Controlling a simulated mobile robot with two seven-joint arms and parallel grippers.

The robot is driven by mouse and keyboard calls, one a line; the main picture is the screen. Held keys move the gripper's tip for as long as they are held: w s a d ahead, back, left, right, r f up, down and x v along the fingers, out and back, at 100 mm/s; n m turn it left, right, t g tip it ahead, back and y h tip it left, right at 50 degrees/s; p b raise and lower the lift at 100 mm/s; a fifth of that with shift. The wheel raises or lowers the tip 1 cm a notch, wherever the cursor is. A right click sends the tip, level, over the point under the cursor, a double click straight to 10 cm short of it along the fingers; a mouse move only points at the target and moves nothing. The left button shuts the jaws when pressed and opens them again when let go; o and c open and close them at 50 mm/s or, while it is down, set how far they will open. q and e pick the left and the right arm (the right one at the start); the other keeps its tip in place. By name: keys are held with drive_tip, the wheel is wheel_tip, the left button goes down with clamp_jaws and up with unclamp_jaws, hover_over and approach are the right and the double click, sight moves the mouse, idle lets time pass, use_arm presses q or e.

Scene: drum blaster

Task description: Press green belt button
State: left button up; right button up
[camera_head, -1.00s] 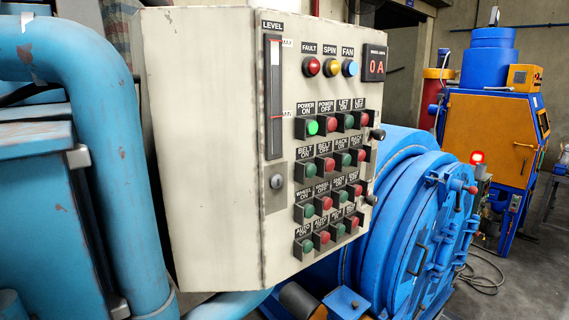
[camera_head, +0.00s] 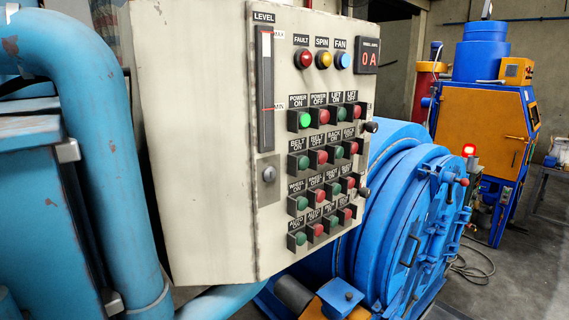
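The cream control panel (camera_head: 205,130) fills the middle of the head view, seen at an angle. The green belt button (camera_head: 303,162), under the label "BELT ON", sits at the left end of the second button row. It looks dark green and unlit. The red "BELT OFF" button (camera_head: 322,157) is right beside it. The green "POWER ON" button (camera_head: 306,119) directly above glows bright green. Neither of my grippers shows in the view, and nothing covers the belt button.
Thick blue pipes (camera_head: 115,170) stand left of the panel. A blue drum machine (camera_head: 400,225) with a round door is right of and behind it. An orange and blue machine (camera_head: 485,130) stands farther back. Grey floor (camera_head: 515,285) shows at the right.

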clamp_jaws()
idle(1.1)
